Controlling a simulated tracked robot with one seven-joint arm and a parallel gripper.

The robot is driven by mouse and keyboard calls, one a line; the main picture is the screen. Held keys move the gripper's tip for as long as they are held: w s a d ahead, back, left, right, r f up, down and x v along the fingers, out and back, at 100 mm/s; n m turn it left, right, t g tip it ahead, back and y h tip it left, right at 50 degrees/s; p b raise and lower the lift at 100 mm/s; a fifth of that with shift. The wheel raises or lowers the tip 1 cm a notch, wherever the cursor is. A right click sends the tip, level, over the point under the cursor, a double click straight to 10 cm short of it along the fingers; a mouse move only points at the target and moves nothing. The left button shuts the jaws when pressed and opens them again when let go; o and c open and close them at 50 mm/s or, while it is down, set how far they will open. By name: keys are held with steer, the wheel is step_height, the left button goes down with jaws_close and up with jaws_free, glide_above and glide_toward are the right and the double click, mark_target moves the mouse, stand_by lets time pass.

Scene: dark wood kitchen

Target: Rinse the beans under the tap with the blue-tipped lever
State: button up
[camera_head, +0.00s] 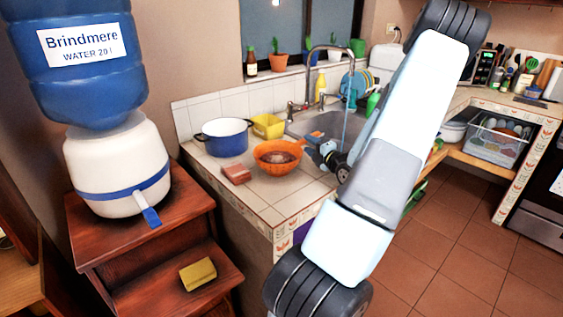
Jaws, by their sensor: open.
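An orange colander (266,150) stands on the tiled counter left of the sink, with brownish contents that look like the beans (279,158). My gripper (323,150) is open, just right of the colander at the sink's near edge, apart from it; my arm partly hides this area. A tall curved tap (309,67) stands behind the sink (303,126), and a bluish stream of water (346,122) falls from its spout. Small levers (291,108) stand near its base; their tip colours are too small to tell. The stream's lower end is hidden.
A blue pot (224,141), yellow tub (268,126) and reddish block (236,174) stand around the colander. A water dispenser (115,165) with a blue-ended spout (151,216) stands on wooden steps at left, with a yellow sponge (198,275) below. Dishes (357,84) stand behind the sink.

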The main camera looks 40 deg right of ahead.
mark_target(306, 142)
steer(key=w, duration=0.5)
steer(key=shift+d, duration=0.15)
jaws_close()
stand_by(0.4)
